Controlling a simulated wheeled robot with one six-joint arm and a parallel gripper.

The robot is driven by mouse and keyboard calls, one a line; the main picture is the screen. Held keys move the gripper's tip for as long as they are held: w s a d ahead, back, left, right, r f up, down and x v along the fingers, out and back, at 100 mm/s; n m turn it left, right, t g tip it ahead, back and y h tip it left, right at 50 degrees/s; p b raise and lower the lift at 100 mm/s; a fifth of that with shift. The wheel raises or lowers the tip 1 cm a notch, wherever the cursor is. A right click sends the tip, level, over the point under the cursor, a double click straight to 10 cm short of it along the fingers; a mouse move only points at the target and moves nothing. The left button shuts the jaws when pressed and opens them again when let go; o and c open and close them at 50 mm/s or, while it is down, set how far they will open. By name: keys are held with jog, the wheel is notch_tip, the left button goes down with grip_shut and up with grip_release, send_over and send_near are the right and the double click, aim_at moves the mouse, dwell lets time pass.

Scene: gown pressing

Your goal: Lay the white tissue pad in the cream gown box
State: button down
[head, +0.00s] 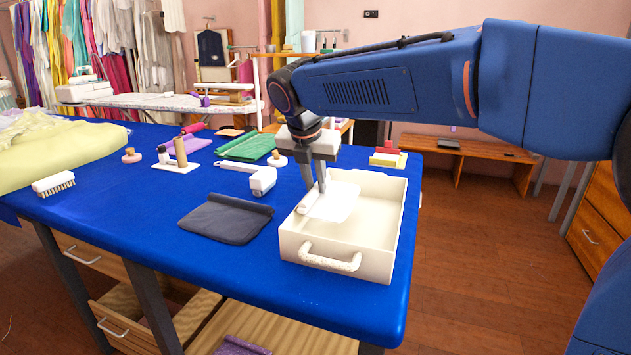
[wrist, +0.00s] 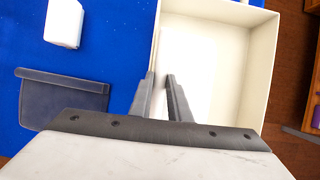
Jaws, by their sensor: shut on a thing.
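The white tissue pad (head: 340,204) is a flat white sheet with a raised ridge along its left edge, seen inside the outline of the cream gown box (head: 318,248). My gripper (head: 315,188) is shut on the pad's ridge, at the box's left side. In the wrist view my gripper (wrist: 160,80) points down at the left wall of the box (wrist: 262,60). There the pad's white blends with the pale box, so its edges are hard to make out. I cannot tell whether the pad touches the box floor.
A dark grey pad (head: 226,218) lies left of the box on the blue table (head: 130,215). A white block-shaped tool (head: 262,181) stands behind it. The table's right edge is close to the box.

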jog(key=c, duration=1.7)
grip_release()
jog(key=shift+s+f, duration=0.1)
jog(key=shift+f, duration=0.65)
jog(key=shift+o, duration=0.2)
jog(key=shift+r, duration=0.4)
jog(key=v, duration=1.2)
jog(key=shift+r, duration=0.5)
jog(key=s+d+f+m, duration=0.3)
jog(key=d+m, duration=0.2)
jog(key=d, duration=0.2)
jog(key=s+d+f+m, duration=0.3)
jog(key=d+m, duration=0.1)
jog(key=d, duration=0.2)
jog(key=s+d+f+m, duration=0.3)
jog(key=d+m, duration=0.2)
jog(key=d, duration=0.2)
jog(key=s+d+f+m, duration=0.5)
jog(key=s+f+m, duration=0.3)
jog(key=f+m, duration=0.1)
jog(key=s+d+f+m+y, duration=0.1)
jog(key=s+d+f+m, duration=0.5)
jog(key=s+f+m, duration=0.2)
jog(key=shift+s+f+m, duration=0.25)
jog(key=shift+f+m, duration=0.1)
jog(key=shift+m, duration=0.25)
